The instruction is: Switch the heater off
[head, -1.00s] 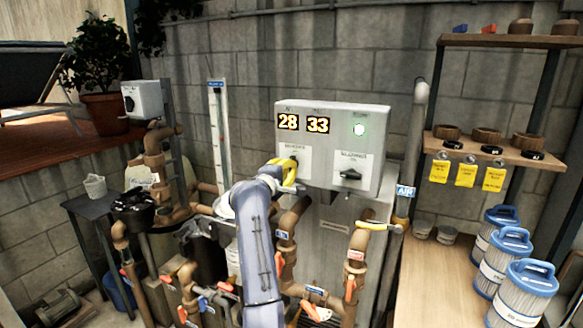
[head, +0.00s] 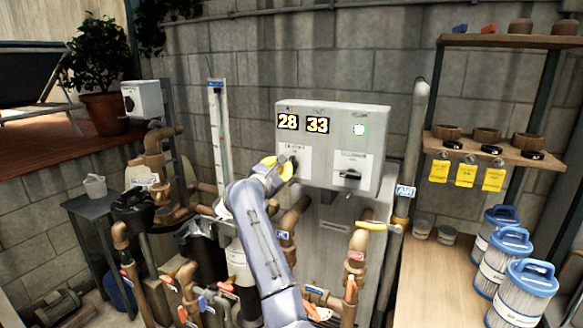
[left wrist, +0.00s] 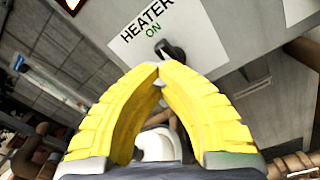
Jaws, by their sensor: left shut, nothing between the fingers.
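A second black knob (head: 349,175) is at the right of the box. My left gripper (head: 284,169) has yellow fingers and is shut and empty. In the left wrist view its joined fingertips (left wrist: 158,69) are close to the left knob; contact cannot be told. My right gripper is out of view.
Brown pipes with coloured valve handles (head: 355,260) stand below the box. A tall white gauge (head: 219,135) is to its left. A wooden bench (head: 432,270) with blue-topped filter cartridges (head: 525,290) and a shelf (head: 500,150) are at the right.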

